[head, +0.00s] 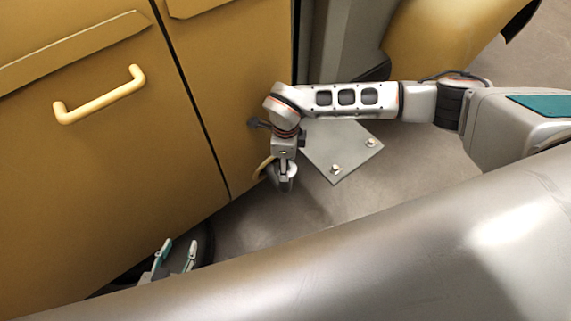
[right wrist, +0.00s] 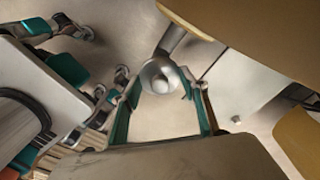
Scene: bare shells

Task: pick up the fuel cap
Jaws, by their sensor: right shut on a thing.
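My right gripper (head: 284,188) points down beside the yellow cabinet front in the head view. In the right wrist view its teal fingers (right wrist: 160,92) stand on either side of a rounded silver-grey piece, which I take for the fuel cap (right wrist: 160,76), and are shut on it. In the head view, only a small grey part of that piece shows at the fingers, and the gripper hides most of it. My left gripper (head: 179,247) is low at the left in the head view, with its two teal-tipped fingers apart and nothing between them.
The yellow cabinet (head: 110,180) with a bar handle (head: 98,95) fills the left side. A grey plate (head: 345,158) with two small knobs lies behind my right gripper. A curved yellow part (head: 440,35) stands at the back. Grey floor (head: 410,175) is open to the right.

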